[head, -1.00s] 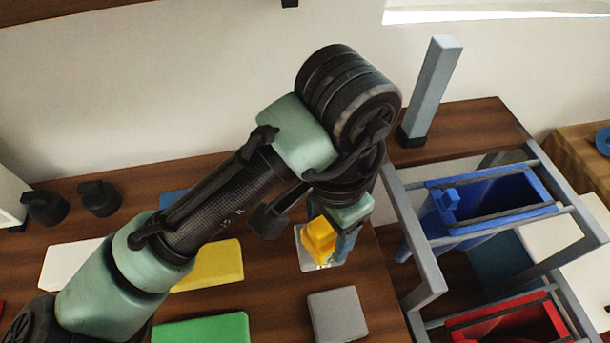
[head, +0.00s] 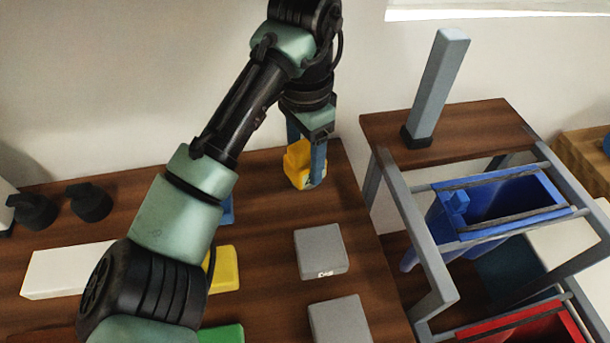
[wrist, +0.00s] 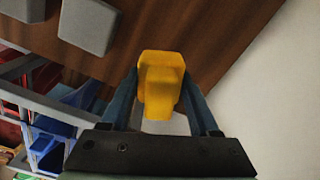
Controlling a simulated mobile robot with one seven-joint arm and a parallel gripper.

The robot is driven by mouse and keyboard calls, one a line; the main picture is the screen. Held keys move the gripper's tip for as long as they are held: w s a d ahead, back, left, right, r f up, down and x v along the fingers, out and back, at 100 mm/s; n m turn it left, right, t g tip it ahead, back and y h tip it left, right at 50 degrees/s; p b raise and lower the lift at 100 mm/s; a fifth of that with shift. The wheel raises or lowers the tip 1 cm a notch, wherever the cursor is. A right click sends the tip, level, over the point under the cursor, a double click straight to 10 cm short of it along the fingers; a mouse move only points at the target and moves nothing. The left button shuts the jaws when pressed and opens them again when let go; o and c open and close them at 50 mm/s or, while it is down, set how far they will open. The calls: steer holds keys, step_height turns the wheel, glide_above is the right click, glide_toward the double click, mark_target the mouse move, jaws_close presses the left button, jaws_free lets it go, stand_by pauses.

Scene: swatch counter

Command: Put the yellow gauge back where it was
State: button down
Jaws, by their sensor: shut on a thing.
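The yellow gauge (head: 299,160) is between the fingers of my gripper (head: 305,168), near the back right of the brown counter in the head view. In the wrist view the gauge (wrist: 160,85) sits squarely between the two blue fingers of my gripper (wrist: 160,76), which is shut on it. Whether its underside touches the counter or hangs just above it, I cannot tell. A grey block with a small white mark (head: 320,250) lies in front of the gauge, apart from it.
Another grey block (head: 340,322) lies nearer the front. A yellow block (head: 226,270), a green block (head: 222,334) and a white block (head: 65,270) lie left. Black knobs (head: 88,201) stand at back left. A grey rack (head: 432,270) holds blue (head: 510,205) and red bins right. A grey post (head: 437,88) stands behind.

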mark_target(305, 176)
steer(key=shift+w+f+b, duration=0.2)
steer(key=shift+f+b, duration=0.25)
steer(key=shift+f, duration=1.9)
steer(key=shift+f, duration=0.1)
steer(key=shift+c, duration=0.6)
jaws_free()
step_height(305, 176, up, 8)
steer(key=shift+f+p, duration=0.15)
steer(key=shift+p, duration=0.75)
steer(key=shift+s+f, duration=0.1)
steer(key=shift+s, duration=0.05)
